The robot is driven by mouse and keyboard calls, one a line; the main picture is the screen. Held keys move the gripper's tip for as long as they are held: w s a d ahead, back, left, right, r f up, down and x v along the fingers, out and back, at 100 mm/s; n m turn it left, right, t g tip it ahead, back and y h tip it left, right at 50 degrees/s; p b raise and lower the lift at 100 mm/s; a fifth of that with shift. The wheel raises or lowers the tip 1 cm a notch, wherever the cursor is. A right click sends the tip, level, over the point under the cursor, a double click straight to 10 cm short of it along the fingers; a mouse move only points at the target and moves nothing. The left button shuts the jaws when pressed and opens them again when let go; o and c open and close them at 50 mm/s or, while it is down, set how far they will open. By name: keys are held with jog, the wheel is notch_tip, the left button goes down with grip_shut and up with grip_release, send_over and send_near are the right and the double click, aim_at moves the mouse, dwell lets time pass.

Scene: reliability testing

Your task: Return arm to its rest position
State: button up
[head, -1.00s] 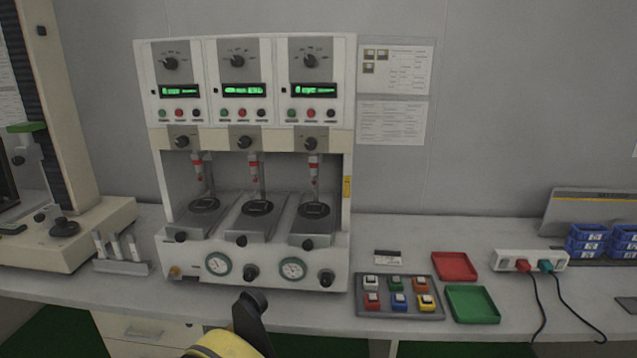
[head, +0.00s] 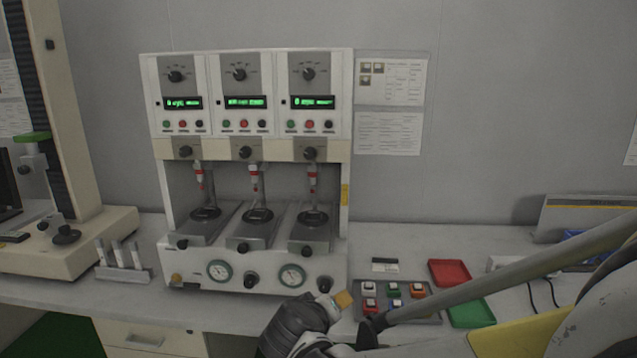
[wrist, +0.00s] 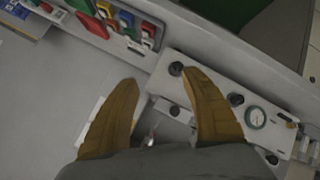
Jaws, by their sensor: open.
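My gripper (head: 338,301) is at the bottom centre of the head view, in front of the white test machine's lower right corner. A yellow-orange fingertip and the dark gripper body show there. My arm comes in from the right edge. In the wrist view my gripper (wrist: 165,88) has its two yellow-orange fingers spread wide apart. Nothing is held between them. Beyond them are the grey bench and part of the machine.
The three-station test machine (head: 250,100) stands on the bench. A grey tray (head: 433,319) of coloured blocks, a red tray (head: 449,271) and a green tray (head: 474,314) lie right of it. My arm covers parts of this area.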

jog(key=s+d+r+m+g+y, duration=0.1)
jog(key=s+d+r+m+g, duration=0.2)
jog(key=s+d, duration=0.9)
jog(key=s+d+m+y, duration=0.2)
jog(key=s+d, duration=0.2)
jog(key=s, duration=0.6)
jog(key=shift+s+d, duration=0.2)
